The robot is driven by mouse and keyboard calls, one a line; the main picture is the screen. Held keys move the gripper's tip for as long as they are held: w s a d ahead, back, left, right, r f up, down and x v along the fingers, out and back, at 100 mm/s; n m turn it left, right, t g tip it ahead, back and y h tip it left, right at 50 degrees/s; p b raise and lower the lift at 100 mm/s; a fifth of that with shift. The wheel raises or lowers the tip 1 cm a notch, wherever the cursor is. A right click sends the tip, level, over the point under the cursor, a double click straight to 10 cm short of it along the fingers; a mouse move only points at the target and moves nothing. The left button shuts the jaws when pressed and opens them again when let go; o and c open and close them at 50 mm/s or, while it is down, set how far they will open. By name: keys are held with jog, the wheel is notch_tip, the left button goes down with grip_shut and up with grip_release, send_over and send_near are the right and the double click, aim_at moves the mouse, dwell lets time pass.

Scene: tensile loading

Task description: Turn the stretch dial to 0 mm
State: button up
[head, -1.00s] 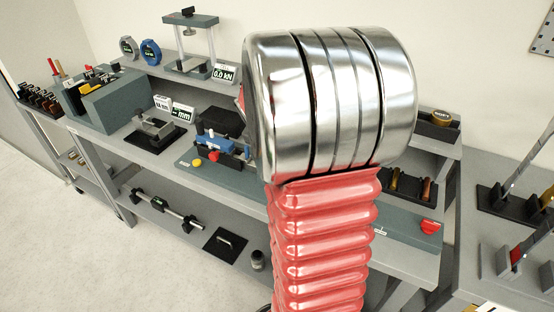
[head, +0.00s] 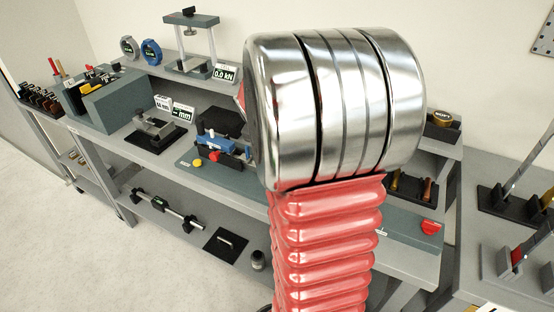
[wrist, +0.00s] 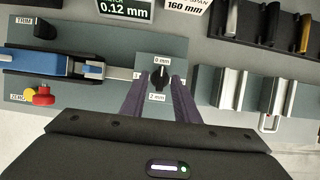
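The knob stands nearly upright, towards "0 mm". A cut-off readout (wrist: 125,9) shows 0.12 mm. My gripper (wrist: 161,84) has its two dark fingers apart, one on each side of the knob's lower part; I cannot tell whether they touch it. In the head view my arm hides the dial and my gripper.
Left of the dial are a blue clamp (wrist: 36,64), a TRIM knob (wrist: 43,30), a yellow button (wrist: 29,94) and a red button (wrist: 44,95). Metal blocks (wrist: 245,90) stand on the right. A "160 mm" sign (wrist: 187,5) is behind.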

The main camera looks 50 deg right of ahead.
jog(key=v, duration=1.2)
jog(key=shift+a+r, duration=0.15)
jog(key=shift+r, duration=0.15)
jog(key=shift+s, duration=0.1)
jog(key=s+a+m+t+y, duration=0.2)
jog(key=s+a+m, duration=0.3)
jog(key=a+m, duration=0.5)
jog(key=s+a+f+m+t+y, duration=0.1)
jog(key=s+a+m, duration=0.4)
jog(key=a+m, duration=0.6)
jog(key=a+t+y, duration=0.1)
jog(key=a, duration=0.7)
jog(key=shift+d+f, duration=0.1)
jog(key=shift+d, duration=0.1)
dwell(0.6)
